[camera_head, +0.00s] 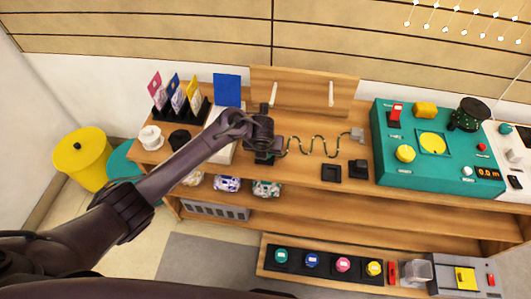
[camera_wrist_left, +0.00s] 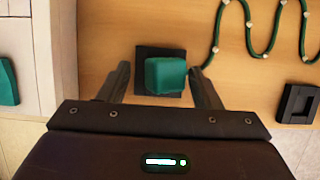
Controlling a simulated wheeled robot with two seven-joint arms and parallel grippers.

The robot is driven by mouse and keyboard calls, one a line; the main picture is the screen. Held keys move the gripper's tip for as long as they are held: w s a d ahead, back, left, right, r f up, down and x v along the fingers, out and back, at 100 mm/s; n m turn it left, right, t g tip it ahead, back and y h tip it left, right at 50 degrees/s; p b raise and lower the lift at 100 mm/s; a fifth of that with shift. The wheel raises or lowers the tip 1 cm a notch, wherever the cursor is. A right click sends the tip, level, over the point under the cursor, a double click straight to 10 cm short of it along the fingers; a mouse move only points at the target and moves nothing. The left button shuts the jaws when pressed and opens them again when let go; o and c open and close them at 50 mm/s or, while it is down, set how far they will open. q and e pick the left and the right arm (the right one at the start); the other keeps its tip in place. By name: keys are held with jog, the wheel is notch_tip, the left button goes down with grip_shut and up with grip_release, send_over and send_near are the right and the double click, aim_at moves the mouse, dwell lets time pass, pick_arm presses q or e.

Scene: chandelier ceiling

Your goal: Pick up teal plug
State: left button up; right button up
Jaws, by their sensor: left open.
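The teal plug (camera_wrist_left: 165,76) is a small rounded block on a black square base (camera_wrist_left: 155,53), seen in the left wrist view. My left gripper (camera_wrist_left: 163,78) is open, with one finger on each side of the plug. Whether the fingers touch it cannot be told. In the head view my left gripper (camera_head: 265,152) is over the bench near its front edge, and the arm and gripper hide most of the plug there. A green wavy cord (camera_wrist_left: 240,35) with pale beads runs from beside the plug to the right. My right gripper is not in view.
A teal control panel (camera_head: 440,165) is farther right. A rack of cards (camera_head: 181,108) and cups stand left.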

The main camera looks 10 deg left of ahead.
pick_arm(q)
jog(key=c, duration=1)
jog(key=shift+s, duration=0.1)
jog(key=shift+r, duration=0.1)
jog(key=shift+r, duration=0.5)
jog(key=shift+c, duration=1.1)
notch_tip(320, 180, up, 18)
jog(key=p, duration=0.8)
jog(key=shift+s+f+b, duration=0.15)
jog(key=shift+f+b, duration=0.6)
jog(key=shift+f, duration=0.55)
jog(key=shift+s+f+b, duration=0.1)
jog(key=shift+f+b, duration=0.6)
jog(key=shift+f, duration=0.55)
